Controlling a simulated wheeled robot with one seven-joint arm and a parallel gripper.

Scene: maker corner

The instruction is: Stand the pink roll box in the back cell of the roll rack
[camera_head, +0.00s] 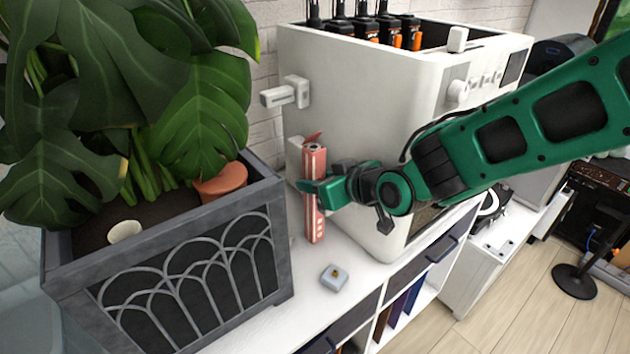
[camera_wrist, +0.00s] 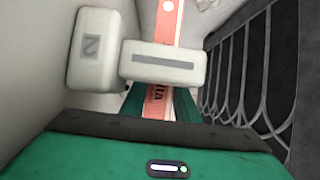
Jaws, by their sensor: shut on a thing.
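The pink roll box (camera_head: 316,225) is a tall, narrow carton standing upright in the head view, between the planter and the white machine. My green gripper (camera_head: 315,188) is shut on it around its middle. Its lower end is at or just above the white cabinet top; I cannot tell whether it touches. In the wrist view the pink box (camera_wrist: 163,20) runs upward from between the green fingers, partly covered by a white slotted block. A white upright piece (camera_head: 293,160) shows behind the box; it may be the roll rack. Its cells are hidden.
The white machine (camera_head: 360,110) stands close on the right, with a white fitting (camera_head: 285,93) on its side. The fitting also shows in the wrist view (camera_wrist: 162,62). A grey planter (camera_head: 185,270) stands on the left. A small pale block (camera_head: 334,278) lies in front.

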